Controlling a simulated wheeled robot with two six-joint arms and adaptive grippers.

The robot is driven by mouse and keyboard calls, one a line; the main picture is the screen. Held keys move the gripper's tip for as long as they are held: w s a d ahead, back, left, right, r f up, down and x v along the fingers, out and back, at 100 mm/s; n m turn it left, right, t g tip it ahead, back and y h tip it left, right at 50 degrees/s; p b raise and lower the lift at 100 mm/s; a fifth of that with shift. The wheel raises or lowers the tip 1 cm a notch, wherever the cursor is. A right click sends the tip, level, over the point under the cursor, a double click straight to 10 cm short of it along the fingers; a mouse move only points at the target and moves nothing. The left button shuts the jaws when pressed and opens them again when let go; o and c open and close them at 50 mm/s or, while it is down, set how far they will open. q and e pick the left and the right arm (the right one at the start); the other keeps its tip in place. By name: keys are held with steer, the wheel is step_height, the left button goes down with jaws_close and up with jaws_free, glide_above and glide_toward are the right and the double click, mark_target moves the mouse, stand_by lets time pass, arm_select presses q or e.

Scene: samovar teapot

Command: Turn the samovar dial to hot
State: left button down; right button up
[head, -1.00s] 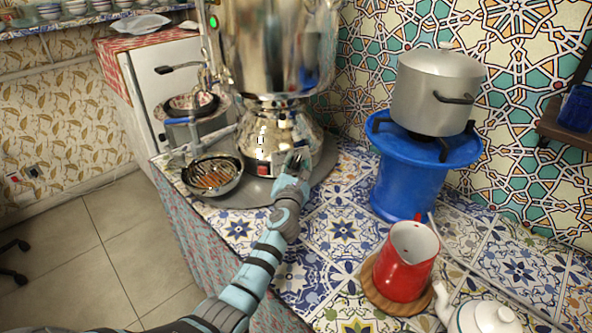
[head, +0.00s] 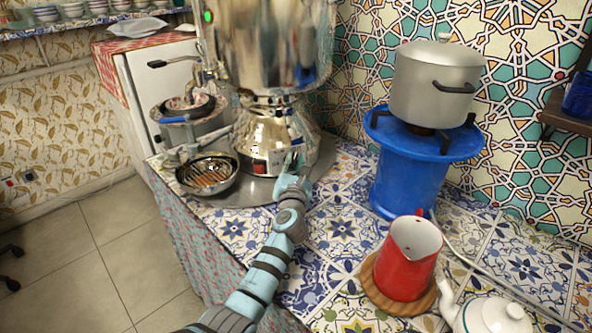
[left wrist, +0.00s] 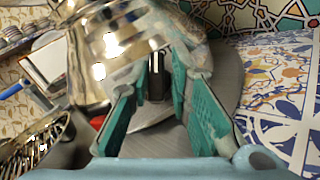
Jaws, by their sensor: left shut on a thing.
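The shiny metal samovar (head: 265,50) stands at the back of the tiled counter, with its narrower base (head: 262,135) on a grey tray. It also shows in the left wrist view (left wrist: 90,45). My left gripper (head: 295,163) is at the front right of that base. In the left wrist view, my left gripper (left wrist: 158,88) has its green-padded fingers on both sides of a small dark dial (left wrist: 156,75) and is shut on it. The dial's markings cannot be read, and the gripper hides the dial in the head view. My right gripper is not in view.
A red switch (head: 259,168) is left of my gripper on the base. A metal strainer bowl (head: 208,174) sits at the counter's left edge. A blue stove (head: 408,165) with a pot (head: 436,85), a red jug (head: 408,262) and a white teapot (head: 492,315) stand to the right.

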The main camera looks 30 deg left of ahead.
arm_select(q)
steer(key=shift+a+r, duration=0.15)
steer(key=shift+r, duration=0.05)
steer(key=c, duration=1.7)
jaws_free()
steer(key=shift+a, duration=0.1)
steer(key=shift+o, duration=0.5)
steer(key=shift+s+a, duration=0.1)
steer(key=shift+s, duration=0.05)
steer(key=shift+f, duration=0.1)
steer(key=shift+d, duration=0.25)
steer(key=v, duration=1.1)
steer(key=shift+s+d, duration=0.1)
steer(key=shift+s, duration=0.3)
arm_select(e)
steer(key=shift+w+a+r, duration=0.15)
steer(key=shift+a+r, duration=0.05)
arm_select(q)
steer(key=shift+f, duration=0.1)
